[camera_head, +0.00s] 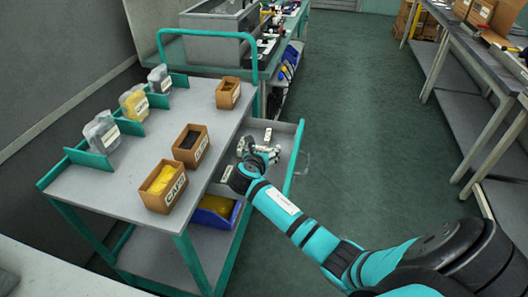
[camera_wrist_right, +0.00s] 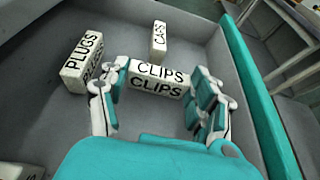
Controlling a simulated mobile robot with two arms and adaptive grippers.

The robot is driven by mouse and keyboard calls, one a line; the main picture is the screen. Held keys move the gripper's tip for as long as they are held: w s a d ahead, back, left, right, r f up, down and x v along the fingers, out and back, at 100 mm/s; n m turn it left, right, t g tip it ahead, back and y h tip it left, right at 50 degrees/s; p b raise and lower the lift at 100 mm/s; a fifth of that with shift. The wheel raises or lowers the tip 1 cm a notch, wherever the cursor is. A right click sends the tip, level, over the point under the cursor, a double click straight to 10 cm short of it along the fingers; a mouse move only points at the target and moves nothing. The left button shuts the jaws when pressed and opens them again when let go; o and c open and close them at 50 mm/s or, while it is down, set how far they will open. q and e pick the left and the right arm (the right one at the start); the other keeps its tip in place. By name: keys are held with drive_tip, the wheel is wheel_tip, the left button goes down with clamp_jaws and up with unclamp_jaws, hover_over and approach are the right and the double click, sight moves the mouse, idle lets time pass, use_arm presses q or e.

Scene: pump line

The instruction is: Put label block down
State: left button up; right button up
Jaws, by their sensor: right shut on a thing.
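My right gripper (camera_head: 263,154) reaches into the open drawer (camera_head: 292,160) of the grey cart. In the right wrist view, the gripper (camera_wrist_right: 160,84) is shut on a white label block marked CLIPS (camera_wrist_right: 157,80), with a finger at each end. The lettering faces the camera. I cannot tell whether the block touches the drawer floor. A white PLUGS block (camera_wrist_right: 82,62) stands left of it, close to the left finger. A smaller-looking CAPS block (camera_wrist_right: 159,42) stands beyond it. My left gripper is in neither view.
On the cart top (camera_head: 140,178) stand a CAPS box with yellow contents (camera_head: 164,186), a second box (camera_head: 191,146) and a third (camera_head: 228,93). Bagged parts (camera_head: 134,103) stand along its left edge. The drawer's teal front (camera_wrist_right: 252,95) is right of the gripper.

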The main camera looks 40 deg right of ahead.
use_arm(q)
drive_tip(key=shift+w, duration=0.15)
use_arm(e)
drive_tip(key=o, duration=0.9)
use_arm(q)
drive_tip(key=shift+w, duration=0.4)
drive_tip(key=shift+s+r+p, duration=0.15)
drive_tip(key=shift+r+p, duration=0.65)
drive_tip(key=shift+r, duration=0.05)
use_arm(e)
drive_tip(key=v, duration=1.2)
drive_tip(key=shift+r, duration=0.1)
